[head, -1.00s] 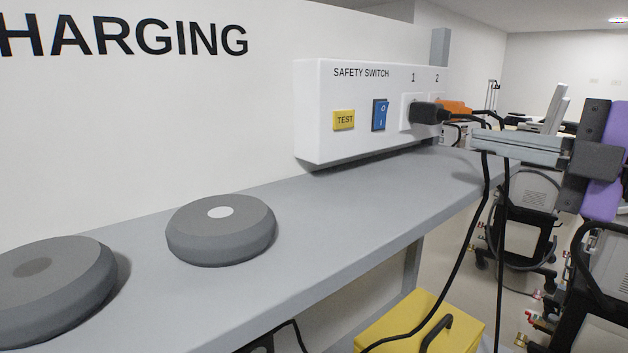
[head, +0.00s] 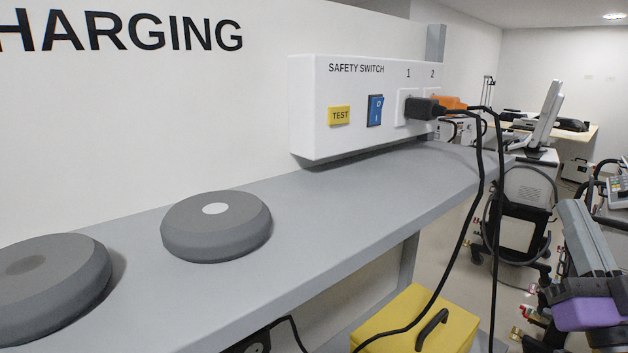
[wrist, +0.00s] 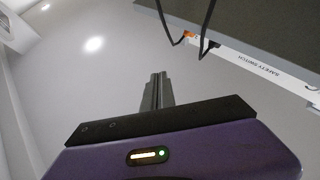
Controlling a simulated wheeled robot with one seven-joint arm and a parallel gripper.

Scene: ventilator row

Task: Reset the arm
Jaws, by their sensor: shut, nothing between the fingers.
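My gripper (head: 575,208) is at the lower right of the head view, with its grey fingers together and pointing up and its purple body below. It is clear of the shelf and away from the safety switch box (head: 310,110). In the wrist view its fingers (wrist: 158,78) also show shut and empty, above the dark and purple housing. The box carries a yellow TEST button (head: 340,116), a blue rocker switch (head: 375,110) and sockets 1 and 2. A black plug (head: 422,107) sits at socket 1 and an orange plug (head: 450,103) is at socket 2.
The grey shelf (head: 330,225) bears two round grey pucks (head: 216,232), one at the far left (head: 45,290). Black cables hang past its edge. A yellow box (head: 410,320) stands below.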

